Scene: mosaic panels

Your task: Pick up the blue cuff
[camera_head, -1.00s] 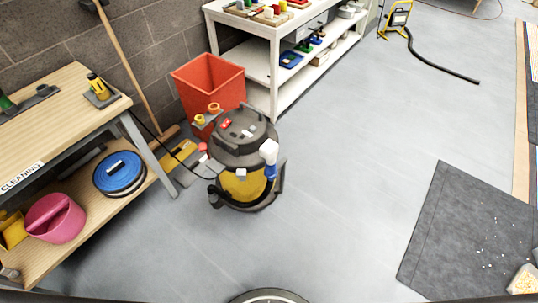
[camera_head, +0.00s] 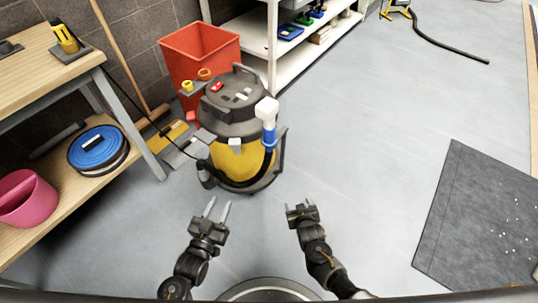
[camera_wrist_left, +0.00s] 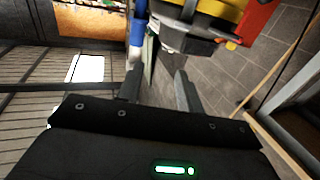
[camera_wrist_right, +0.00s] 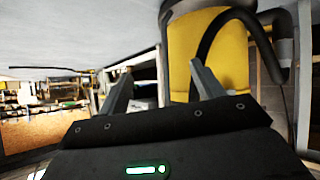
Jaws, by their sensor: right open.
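The blue cuff (camera_head: 269,137) sits on the black hose at the right side of the yellow and black vacuum (camera_head: 240,160), just below a white hose end (camera_head: 266,110). A blue piece that looks like the cuff also shows at the top of the left wrist view (camera_wrist_left: 137,48). My left gripper (camera_head: 217,207) is open and empty, in front of the vacuum and left of the cuff. My right gripper (camera_head: 300,206) is open and empty, nearer to me than the cuff and slightly right of it. Neither gripper touches the cuff.
A wooden bench (camera_head: 100,60) with a blue coiled reel (camera_head: 97,148) and a pink bucket (camera_head: 27,200) stands at left. A red bin (camera_head: 200,55) and white shelving (camera_head: 272,50) stand behind the vacuum. A dark mat (camera_head: 480,215) lies at right. Floor between is clear.

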